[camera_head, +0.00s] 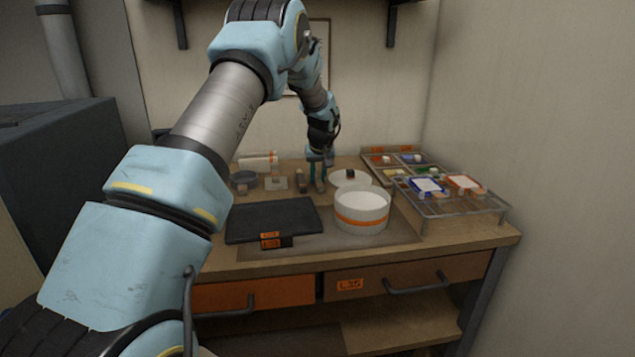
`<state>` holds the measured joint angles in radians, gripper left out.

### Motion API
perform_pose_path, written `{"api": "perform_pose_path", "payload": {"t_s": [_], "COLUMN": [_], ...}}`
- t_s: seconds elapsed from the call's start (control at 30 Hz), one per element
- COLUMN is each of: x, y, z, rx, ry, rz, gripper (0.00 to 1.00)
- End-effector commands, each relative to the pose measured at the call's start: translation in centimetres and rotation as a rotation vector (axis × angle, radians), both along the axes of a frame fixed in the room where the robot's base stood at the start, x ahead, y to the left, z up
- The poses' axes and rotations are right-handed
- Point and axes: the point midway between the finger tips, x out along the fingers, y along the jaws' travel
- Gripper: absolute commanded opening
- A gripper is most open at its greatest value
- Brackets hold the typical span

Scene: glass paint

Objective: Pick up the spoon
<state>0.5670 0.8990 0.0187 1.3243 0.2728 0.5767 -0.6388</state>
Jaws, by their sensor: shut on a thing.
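My gripper (317,172) is at the back of the workbench, pointing down, just left of a white lid or plate (350,180) with a dark knob. It is small in the view and partly merges with the things around it. Its fingers look close together, shut on a thin thing that I take to be the spoon. The spoon's shape cannot be made out clearly, and I cannot tell whether it touches the bench.
A white tub with an orange band (361,212) stands in front of the lid. A dark flat board (272,219) lies left of it. A wire rack (463,205) with blue and orange-framed pieces is at right. A grey bowl (243,181) and white roll (257,161) are at back left.

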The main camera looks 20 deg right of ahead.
Motion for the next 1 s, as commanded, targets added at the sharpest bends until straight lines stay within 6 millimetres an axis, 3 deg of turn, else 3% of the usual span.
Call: {"api": "perform_pose_path", "payload": {"t_s": [0.67, 0.77, 1.0], "x": [0.0, 0.1, 0.1], "y": [0.0, 0.0, 0.0], "z": [0.4, 1.2, 6.1], "rx": [0.0, -0.003, -0.003], "ry": [0.001, -0.003, -0.004], "rz": [0.0, 0.001, 0.0], "gripper": [0.0, 0.0, 0.0]}}
